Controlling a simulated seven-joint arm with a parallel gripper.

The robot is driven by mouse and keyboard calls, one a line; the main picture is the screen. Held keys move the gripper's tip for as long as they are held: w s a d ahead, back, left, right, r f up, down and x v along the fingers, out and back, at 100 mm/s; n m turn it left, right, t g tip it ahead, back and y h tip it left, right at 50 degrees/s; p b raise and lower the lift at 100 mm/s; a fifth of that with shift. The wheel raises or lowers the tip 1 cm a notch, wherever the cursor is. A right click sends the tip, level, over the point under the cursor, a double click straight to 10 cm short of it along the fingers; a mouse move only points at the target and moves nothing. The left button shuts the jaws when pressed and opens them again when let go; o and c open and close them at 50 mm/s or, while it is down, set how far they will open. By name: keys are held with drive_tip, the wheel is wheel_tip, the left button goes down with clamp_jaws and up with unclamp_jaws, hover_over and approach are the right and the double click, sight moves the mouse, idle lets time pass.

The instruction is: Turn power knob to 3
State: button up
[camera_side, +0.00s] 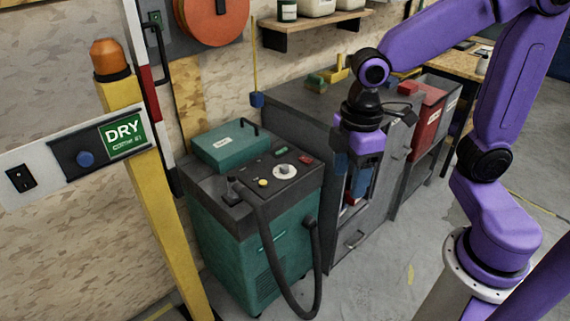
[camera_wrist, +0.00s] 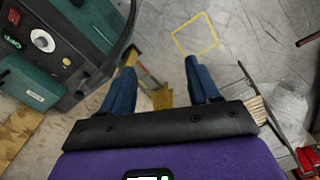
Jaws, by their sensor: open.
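A white round knob (camera_side: 285,170) with a dark centre sits on the dark top panel of a teal machine (camera_side: 265,265). The same knob shows at the upper left of the wrist view (camera_wrist: 42,41); its numbers and setting are too small to read. My gripper (camera_side: 351,195) hangs to the right of the machine in the side view, apart from the knob. In the wrist view its two blue fingers (camera_wrist: 160,66) are spread with nothing between them.
A yellow button (camera_side: 263,183) and a red switch (camera_side: 306,160) flank the knob. A black hose (camera_side: 312,265) loops down the machine's front. A grey cabinet (camera_side: 300,115) stands behind my gripper. A yellow post (camera_side: 150,190) with a sign stands left.

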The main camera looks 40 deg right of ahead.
drive_tip(key=w+a, duration=0.1)
drive_tip(key=w, duration=1.3)
drive_tip(key=n, duration=0.2)
hover_over(285, 166)
wheel_tip(285, 166, down, 11)
wheel_tip(285, 166, down, 17)
drive_tip(key=shift+f, duration=0.2)
drive_tip(key=c, duration=1)
